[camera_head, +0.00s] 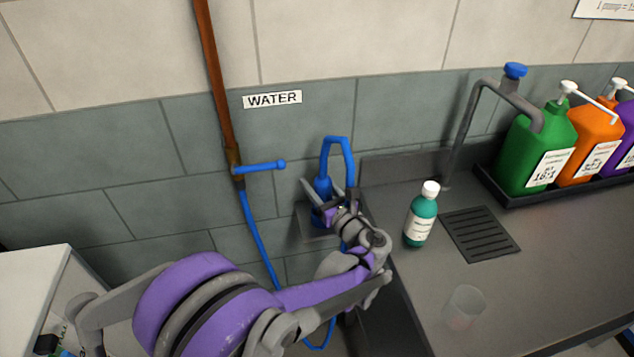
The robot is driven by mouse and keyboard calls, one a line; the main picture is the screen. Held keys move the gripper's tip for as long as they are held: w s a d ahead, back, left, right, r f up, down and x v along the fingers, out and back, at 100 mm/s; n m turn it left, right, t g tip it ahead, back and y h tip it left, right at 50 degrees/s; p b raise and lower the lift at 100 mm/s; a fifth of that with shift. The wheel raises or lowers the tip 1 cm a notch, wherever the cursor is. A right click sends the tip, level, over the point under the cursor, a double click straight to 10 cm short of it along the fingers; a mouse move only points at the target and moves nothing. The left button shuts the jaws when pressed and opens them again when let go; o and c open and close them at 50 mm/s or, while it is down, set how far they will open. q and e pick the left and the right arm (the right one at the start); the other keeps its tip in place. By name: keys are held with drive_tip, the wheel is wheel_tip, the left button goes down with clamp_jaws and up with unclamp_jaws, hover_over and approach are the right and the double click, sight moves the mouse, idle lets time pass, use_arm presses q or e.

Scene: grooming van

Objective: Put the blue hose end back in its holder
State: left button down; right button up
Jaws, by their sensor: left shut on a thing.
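The blue hose end (322,187) is upright close to the tiled wall, with its blue hose looping over above it. My left gripper (325,204) is shut on it, with a finger at its left side. A grey holder (305,222) on the wall shows behind and just below the gripper. The gripper and wrist hide the lower part of the hose end, so I cannot tell whether it sits inside the holder. My right gripper is not in view.
A copper pipe with a blue valve lever (262,166) runs down the wall at left. A green-teal bottle (421,218), a clear cup (464,307) and a drain grate (480,234) are on the grey counter (545,270). Pump bottles (538,150) stand in a tray behind.

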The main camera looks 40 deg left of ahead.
use_arm(q)
drive_tip(key=shift+f, duration=0.2)
idle(0.4)
drive_tip(key=shift+f+b, duration=0.4)
drive_tip(key=shift+b, duration=0.05)
drive_tip(key=shift+f+b, duration=0.5)
drive_tip(key=shift+f, duration=0.1)
idle(0.5)
drive_tip(key=shift+c, duration=1.1)
unclamp_jaws()
